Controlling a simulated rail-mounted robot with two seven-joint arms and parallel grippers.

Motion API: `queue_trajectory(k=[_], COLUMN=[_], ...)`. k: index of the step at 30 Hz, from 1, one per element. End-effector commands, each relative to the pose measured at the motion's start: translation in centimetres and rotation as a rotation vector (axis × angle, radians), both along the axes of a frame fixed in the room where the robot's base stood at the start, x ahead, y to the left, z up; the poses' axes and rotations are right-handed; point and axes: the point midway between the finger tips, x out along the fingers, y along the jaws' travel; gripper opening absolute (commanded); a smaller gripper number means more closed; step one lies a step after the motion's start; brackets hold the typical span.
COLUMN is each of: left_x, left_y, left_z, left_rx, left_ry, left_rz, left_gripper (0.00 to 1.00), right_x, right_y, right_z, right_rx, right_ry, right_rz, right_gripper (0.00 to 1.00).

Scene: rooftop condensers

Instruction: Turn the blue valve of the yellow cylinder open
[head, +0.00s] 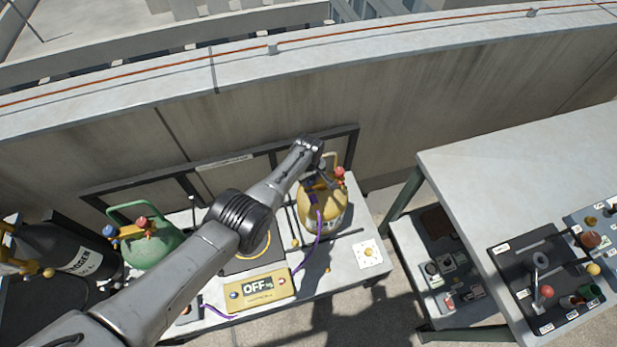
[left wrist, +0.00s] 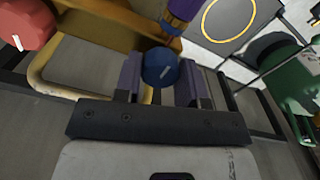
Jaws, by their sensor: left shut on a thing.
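The yellow cylinder (head: 325,212) stands on the bench, with a red valve (head: 340,172) on its top right. The red valve also shows at the upper left of the left wrist view (left wrist: 25,25). My left gripper (head: 318,178) reaches over the cylinder's top from the left. In the head view my gripper largely hides the blue valve. My right gripper is not in view.
A green cylinder (head: 150,245) and a dark nitrogen cylinder (head: 75,262) stand at the left. A yellow box reading OFF (head: 258,290) lies in front, with a purple hose (head: 308,262). A grey table (head: 530,160) stands at the right. A concrete wall runs behind.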

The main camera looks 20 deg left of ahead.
Motion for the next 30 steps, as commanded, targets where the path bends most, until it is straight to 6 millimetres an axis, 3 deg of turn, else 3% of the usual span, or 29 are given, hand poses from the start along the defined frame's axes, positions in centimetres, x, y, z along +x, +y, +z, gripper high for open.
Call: queue_trajectory(k=[8,9,16,25,30], left_x=[0.2,0.2,0.1,0.0,0.1], left_y=[-0.1,-0.1,-0.1,0.0,0.0], left_z=[0.3,0.3,0.1,0.4,2.4], left_rx=[-0.002,-0.002,-0.001,-0.001,0.000], left_ry=[-0.003,-0.003,-0.002,-0.001,-0.002], left_rz=[0.001,0.001,0.000,0.000,0.000], left_gripper=[0.13,0.41,0.63,0.63,0.63], right_x=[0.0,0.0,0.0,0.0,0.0], right_y=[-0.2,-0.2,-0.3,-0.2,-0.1], right_z=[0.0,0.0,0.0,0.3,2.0], right_rx=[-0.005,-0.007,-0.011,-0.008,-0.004], right_ry=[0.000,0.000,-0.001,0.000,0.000], right_rz=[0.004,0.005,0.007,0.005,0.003], right_gripper=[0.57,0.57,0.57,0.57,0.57])
